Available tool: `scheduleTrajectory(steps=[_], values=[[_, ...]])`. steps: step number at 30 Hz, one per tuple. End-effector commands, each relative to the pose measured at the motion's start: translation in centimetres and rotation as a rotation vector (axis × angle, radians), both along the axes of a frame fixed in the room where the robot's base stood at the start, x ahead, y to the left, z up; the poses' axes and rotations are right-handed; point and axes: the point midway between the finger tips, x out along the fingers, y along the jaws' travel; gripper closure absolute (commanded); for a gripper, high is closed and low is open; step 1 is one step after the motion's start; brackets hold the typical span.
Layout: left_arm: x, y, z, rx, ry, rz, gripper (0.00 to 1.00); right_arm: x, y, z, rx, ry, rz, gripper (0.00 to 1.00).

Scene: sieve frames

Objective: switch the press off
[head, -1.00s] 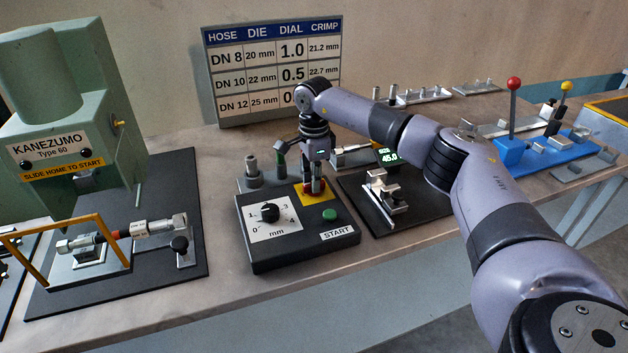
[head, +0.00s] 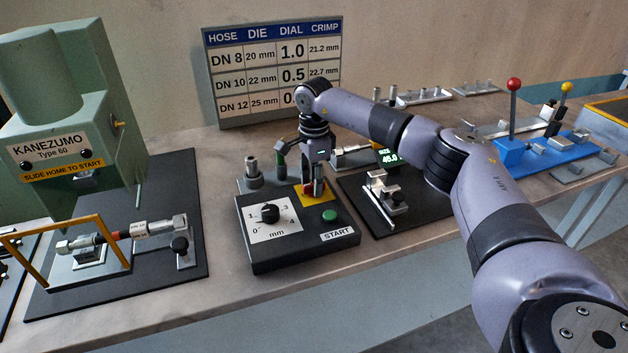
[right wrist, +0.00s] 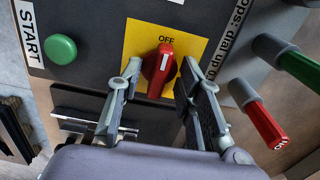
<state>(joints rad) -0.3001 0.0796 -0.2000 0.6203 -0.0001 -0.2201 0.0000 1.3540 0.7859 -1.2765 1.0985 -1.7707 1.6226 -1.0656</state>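The press's control box (head: 300,256) stands on the bench, with a dial, a green START button and a yellow plate. In the right wrist view, a red rotary switch (right wrist: 158,75) sits on the yellow plate (right wrist: 136,42). Its white mark points up toward the word OFF, leaning slightly. My right gripper (head: 314,186) is over the plate, pointing down. In the right wrist view, the right gripper's fingers (right wrist: 160,88) are apart on either side of the switch, with gaps showing. In the head view, the gripper mostly covers the switch. My left gripper is not in view.
The green START button (right wrist: 61,49) is close to the left finger. Tools with a red handle (right wrist: 268,124) and a green handle (right wrist: 298,66) stand to the right. The green press (head: 60,120) is at the left, and a small display (head: 388,157) is behind the box.

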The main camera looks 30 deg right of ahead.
Motion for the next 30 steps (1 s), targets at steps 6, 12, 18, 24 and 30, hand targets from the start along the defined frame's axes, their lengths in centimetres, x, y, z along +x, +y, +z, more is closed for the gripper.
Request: scheduleTrajectory(steps=[6, 12, 18, 24, 30], values=[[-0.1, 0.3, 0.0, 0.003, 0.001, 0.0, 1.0, 0.0, 0.0, 0.3, 0.0, 0.0, 0.0, 0.67], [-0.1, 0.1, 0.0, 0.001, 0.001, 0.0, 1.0, 0.1, 0.0, 3.2, 0.0, -0.003, -0.001, 0.67], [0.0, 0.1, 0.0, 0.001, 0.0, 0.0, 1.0, 0.1, 0.0, 7.6, 0.0, -0.003, 0.0, 0.67], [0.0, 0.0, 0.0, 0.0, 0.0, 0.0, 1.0, 0.1, 0.0, 10.7, 0.001, -0.001, 0.0, 0.67], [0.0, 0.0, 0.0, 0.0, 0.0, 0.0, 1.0, 0.0, 0.0, 11.9, 0.0, 0.001, 0.001, 0.67]])
